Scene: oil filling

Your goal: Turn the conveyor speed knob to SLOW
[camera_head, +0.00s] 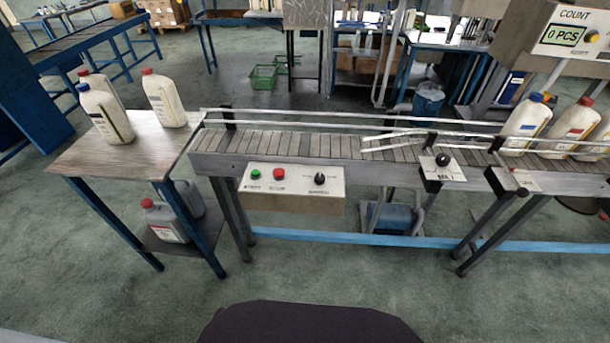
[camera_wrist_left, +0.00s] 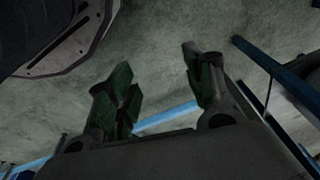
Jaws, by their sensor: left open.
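The conveyor speed knob (camera_head: 320,179) is a small black knob at the right of the pale control box (camera_head: 292,187) on the conveyor's front side. The lettering around it is too small to read, so its setting cannot be told. A green button (camera_head: 255,174) and a red button (camera_head: 279,173) sit to its left. My left gripper (camera_wrist_left: 165,82) shows in the left wrist view with its two fingers apart and nothing between them. It is over the floor, and neither gripper shows in the head view.
The conveyor (camera_head: 290,145) runs across the middle, with a second black knob (camera_head: 442,160) on a plate farther right. A table (camera_head: 140,150) with several bottles stands at the left. More bottles (camera_head: 526,122) stand on the right of the conveyor. The floor in front is clear.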

